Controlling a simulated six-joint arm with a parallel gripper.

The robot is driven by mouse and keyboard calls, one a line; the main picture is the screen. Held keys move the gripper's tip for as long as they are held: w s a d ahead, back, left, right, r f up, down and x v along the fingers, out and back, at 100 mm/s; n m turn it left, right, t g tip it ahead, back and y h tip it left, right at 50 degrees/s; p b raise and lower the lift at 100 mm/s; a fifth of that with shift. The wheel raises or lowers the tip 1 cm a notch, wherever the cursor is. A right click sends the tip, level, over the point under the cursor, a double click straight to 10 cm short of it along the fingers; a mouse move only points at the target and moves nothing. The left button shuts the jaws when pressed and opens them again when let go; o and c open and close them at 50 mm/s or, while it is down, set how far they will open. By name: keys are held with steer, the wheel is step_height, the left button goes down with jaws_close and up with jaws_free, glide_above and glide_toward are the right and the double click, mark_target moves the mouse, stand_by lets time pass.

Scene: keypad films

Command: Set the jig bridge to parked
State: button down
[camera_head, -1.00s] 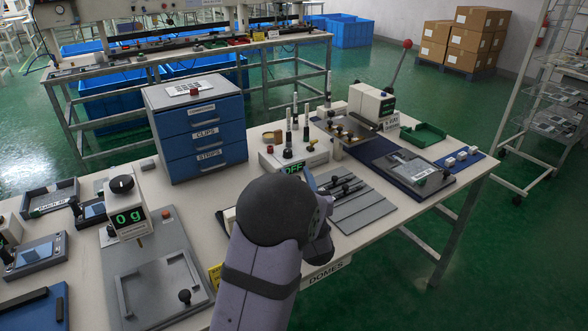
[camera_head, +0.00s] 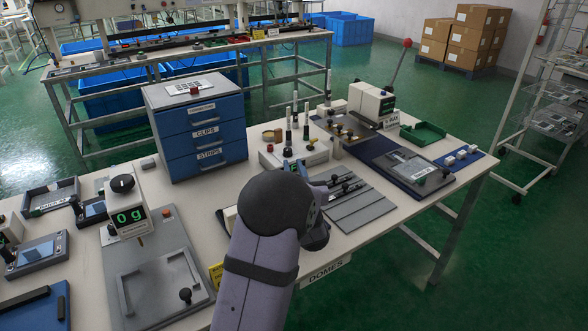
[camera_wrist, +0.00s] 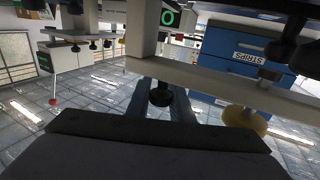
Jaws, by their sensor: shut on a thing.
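In the wrist view my gripper (camera_wrist: 172,104) has its blue-grey fingers around a black knob (camera_wrist: 159,94), which I take to be the knob of the jig bridge. A pale beam (camera_wrist: 215,82), apparently the bridge, crosses the view just behind the knob. In the head view the grey grooved jig plate (camera_head: 352,213) lies on the bench, with dark knobs on it right of my arm. My wrist hides most of the gripper there, and the held knob is hidden. How far the bridge lies along its travel cannot be told.
A blue drawer cabinet (camera_head: 201,132) stands behind to the left. A box with upright posts (camera_head: 293,155) is behind the jig. A scale with a green display (camera_head: 129,210) stands left. A lever press (camera_head: 371,103) and a framed panel (camera_head: 412,168) are right.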

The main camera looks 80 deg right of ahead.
steer(key=shift+w+d+b, duration=0.35)
steer(key=shift+w+d, duration=0.9)
steer(key=c, duration=1.6)
jaws_free()
steer(key=shift+o, duration=0.2)
steer(key=shift+a, duration=0.15)
steer(key=shift+b+v, duration=0.55)
steer(key=shift+v, duration=3)
